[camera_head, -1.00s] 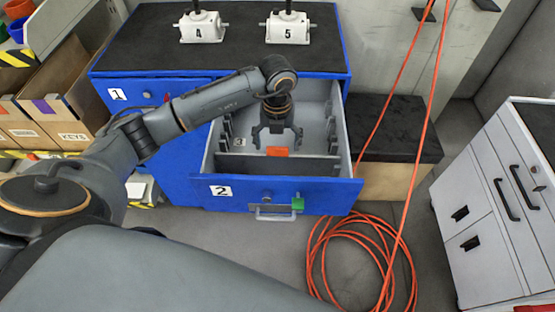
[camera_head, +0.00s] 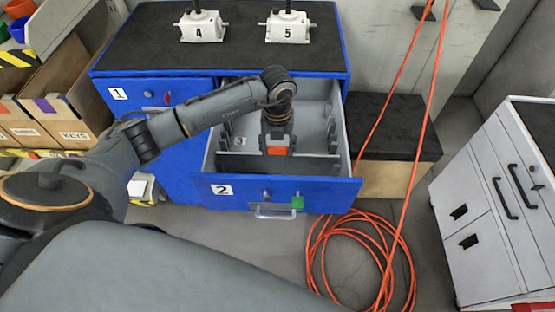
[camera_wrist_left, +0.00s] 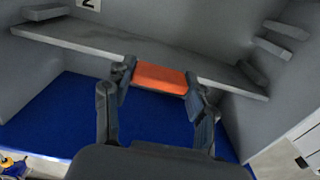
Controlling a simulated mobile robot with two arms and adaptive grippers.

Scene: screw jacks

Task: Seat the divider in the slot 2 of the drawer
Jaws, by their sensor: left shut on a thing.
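The drawer (camera_head: 335,192), marked 2, is pulled open from the blue cabinet. The grey divider (camera_wrist_left: 75,40) runs across the drawer, also seen in the head view (camera_head: 235,164). Its orange grip (camera_wrist_left: 160,78) is at its middle. My left gripper (camera_wrist_left: 160,86) is shut on the orange grip, one finger at each end of it; in the head view the gripper (camera_head: 277,146) reaches down into the drawer. Slot posts (camera_wrist_left: 280,45) line the drawer's side walls. How the divider's ends sit against the posts cannot be told. My right gripper is not in view.
Two white screw jacks, 4 (camera_head: 202,27) and 5 (camera_head: 288,27), stand on the cabinet's black top. An orange cable (camera_head: 370,225) lies coiled on the floor at right.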

